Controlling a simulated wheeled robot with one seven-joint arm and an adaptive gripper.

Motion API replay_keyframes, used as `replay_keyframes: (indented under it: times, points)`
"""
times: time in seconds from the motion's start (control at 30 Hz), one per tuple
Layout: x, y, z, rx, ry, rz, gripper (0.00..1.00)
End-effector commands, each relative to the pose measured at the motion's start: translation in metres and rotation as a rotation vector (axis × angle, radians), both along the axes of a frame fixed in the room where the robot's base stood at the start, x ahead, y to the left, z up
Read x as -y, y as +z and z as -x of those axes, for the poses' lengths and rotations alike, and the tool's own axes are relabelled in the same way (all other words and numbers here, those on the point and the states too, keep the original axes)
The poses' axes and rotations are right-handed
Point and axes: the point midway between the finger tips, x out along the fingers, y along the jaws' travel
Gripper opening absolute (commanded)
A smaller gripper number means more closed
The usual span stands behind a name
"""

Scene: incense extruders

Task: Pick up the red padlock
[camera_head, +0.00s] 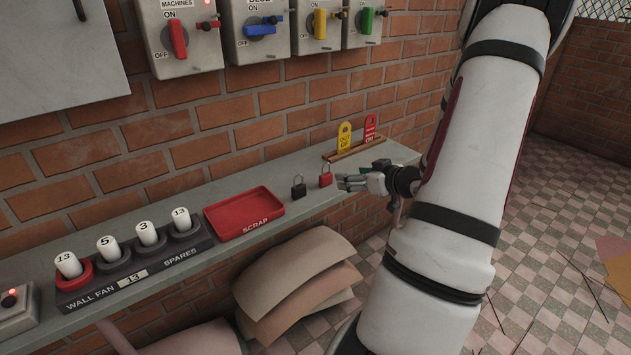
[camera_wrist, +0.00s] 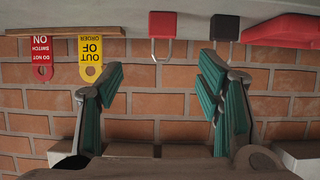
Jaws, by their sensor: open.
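The red padlock (camera_head: 325,180) stands upright on the grey shelf, its shackle up, just left of my gripper (camera_head: 345,183) in the head view. In the wrist view, which is upside down, the red padlock (camera_wrist: 162,24) is near the top, ahead of my gripper (camera_wrist: 163,80). It lines up with the gap between the two green-padded fingers. The fingers are apart with nothing between them, and no contact with the padlock shows.
A black padlock (camera_head: 299,187) stands close to the left of the red one; it also shows in the wrist view (camera_wrist: 224,27). The red scrap tray (camera_head: 244,214) lies farther left. A wooden rack (camera_head: 357,149) with yellow and red tags stands behind, near the brick wall.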

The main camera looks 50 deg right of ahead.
Motion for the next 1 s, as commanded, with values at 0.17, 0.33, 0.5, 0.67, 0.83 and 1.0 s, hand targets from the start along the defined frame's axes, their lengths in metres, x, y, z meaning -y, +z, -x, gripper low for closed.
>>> replay_keyframes:
  times: [0.17, 0.33, 0.5, 0.67, 0.83, 1.0]
  points:
    - [0.003, -0.011, -0.004, 0.038, 0.006, -0.018, 0.6]
    - [0.009, -0.023, -0.032, 0.038, 0.008, -0.018, 0.6]
    - [0.016, -0.034, -0.058, 0.037, 0.006, -0.018, 0.6]
    - [0.019, -0.038, -0.07, 0.036, 0.005, -0.017, 0.6]
    - [0.02, -0.042, -0.077, 0.037, 0.005, -0.018, 0.6]
    - [0.02, -0.054, -0.096, 0.036, 0.006, -0.017, 0.6]
